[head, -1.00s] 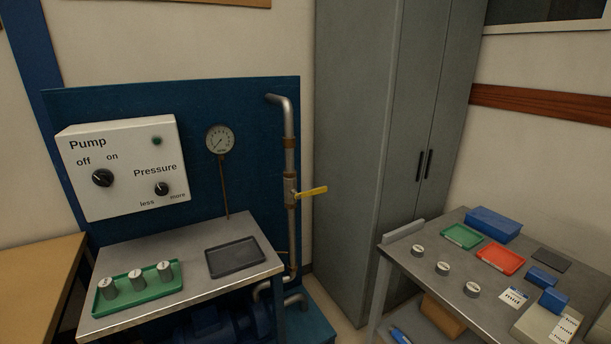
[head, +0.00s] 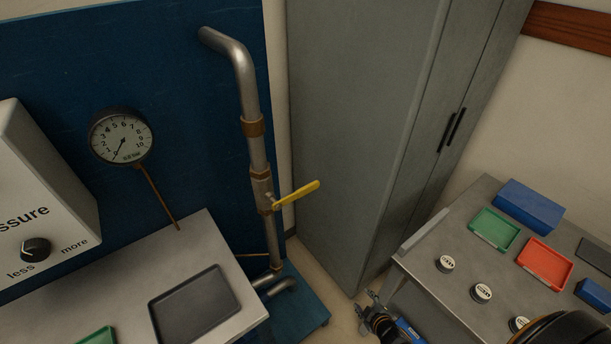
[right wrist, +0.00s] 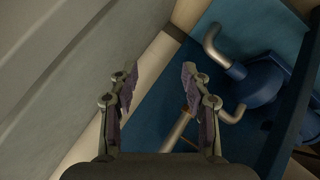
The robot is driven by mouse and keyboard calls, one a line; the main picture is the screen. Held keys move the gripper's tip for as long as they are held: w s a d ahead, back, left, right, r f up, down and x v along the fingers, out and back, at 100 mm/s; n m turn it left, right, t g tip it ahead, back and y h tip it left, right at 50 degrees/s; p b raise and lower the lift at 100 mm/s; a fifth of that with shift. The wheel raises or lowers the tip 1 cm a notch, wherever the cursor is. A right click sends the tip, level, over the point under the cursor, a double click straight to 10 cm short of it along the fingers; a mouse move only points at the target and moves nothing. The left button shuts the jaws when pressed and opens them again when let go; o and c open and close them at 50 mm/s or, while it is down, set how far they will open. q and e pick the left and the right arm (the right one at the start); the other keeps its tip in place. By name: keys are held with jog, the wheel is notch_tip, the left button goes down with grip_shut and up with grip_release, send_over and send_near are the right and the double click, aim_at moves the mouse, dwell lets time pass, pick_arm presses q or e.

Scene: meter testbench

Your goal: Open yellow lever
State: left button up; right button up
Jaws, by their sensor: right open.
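The yellow lever (head: 297,194) sits on a valve on the grey vertical pipe (head: 257,155) in front of the blue panel. It sticks out to the right, roughly crosswise to the pipe. My right gripper (head: 364,303) is low in the head view, below and to the right of the lever and apart from it. In the right wrist view my right gripper (right wrist: 159,88) is open with nothing between its fingers. The lever cannot be made out in that view. My left gripper is not in view.
A pressure gauge (head: 122,137) is on the blue panel. A steel table with a dark tray (head: 195,303) stands at the lower left. A grey cabinet (head: 370,120) is behind the lever. A right-hand table holds a green tray (head: 494,229), a red tray (head: 545,264) and small weights.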

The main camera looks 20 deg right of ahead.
jog(key=w+a+r+n+t+y+p, duration=0.1)
jog(key=w+a+r+n+t, duration=0.3)
jog(key=r, duration=0.7)
jog(key=w+r+n+t+y+p, duration=0.1)
jog(key=w+r+n, duration=0.2)
jog(key=w+r, duration=0.5)
jog(key=n+t+y+p, duration=0.2)
jog(key=n+y, duration=0.3)
jog(key=n, duration=0.2)
send_near(309, 190)
jog(key=p+x, duration=0.3)
jog(key=x, duration=0.6)
jog(key=shift+w+a, duration=0.15)
jog(key=shift+w, duration=0.15)
jog(key=shift+w+a, duration=0.15)
jog(key=shift+w, duration=0.35)
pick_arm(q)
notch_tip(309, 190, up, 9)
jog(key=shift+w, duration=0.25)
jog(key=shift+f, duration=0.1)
pick_arm(e)
jog(key=shift+c, duration=0.3)
grip_shut()
